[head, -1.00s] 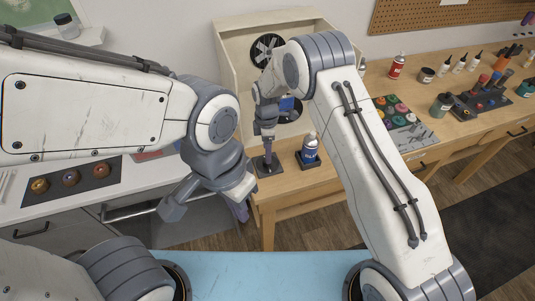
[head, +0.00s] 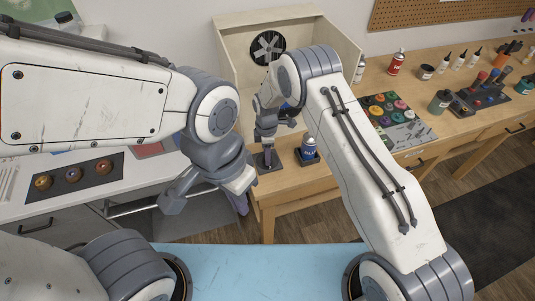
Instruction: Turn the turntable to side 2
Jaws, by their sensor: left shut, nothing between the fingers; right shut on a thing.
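The turntable cannot be made out; my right arm covers the lower inside of the pale booth (head: 231,58). A small patch of blue (head: 286,106) shows there beside my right wrist, too covered to identify. My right gripper (head: 267,155) points down in front of the booth, above a dark square base (head: 269,167) on the wooden bench. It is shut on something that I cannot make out. My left gripper (head: 240,204) hangs in the gap between the white counter and the bench, shut and empty, lower and nearer than the right one.
A fan (head: 268,47) is in the booth's back wall. A red can (head: 397,64), a tray of coloured discs (head: 389,108) and bottles stand further right.

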